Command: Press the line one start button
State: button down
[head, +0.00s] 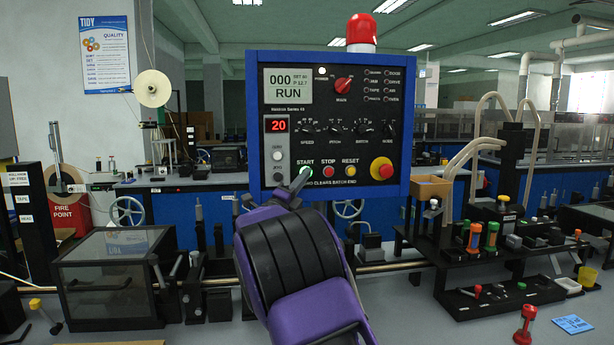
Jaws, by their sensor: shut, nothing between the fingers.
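The control panel (335,112) is a black face in a blue frame, with a red beacon on top. Its lower row has a green START button (306,171), a red STOP button (328,172) and a yellow RESET button (350,171). My gripper (303,174) is shut and empty, with its tip at the START button and covering part of it. I cannot tell whether the tip touches the button. The display (288,86) reads 000 and RUN, and a red readout (277,125) shows 20.
A large red emergency knob (381,168) sits at the panel's lower right. A dark clear-lidded box (115,270) stands at the left. A black fixture with coloured handles (490,250) stands at the right. A metal rail (395,266) runs behind my arm.

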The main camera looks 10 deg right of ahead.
jog(key=shift+s, duration=0.3)
jog(key=s, duration=0.6)
dwell(0.4)
dwell(0.5)
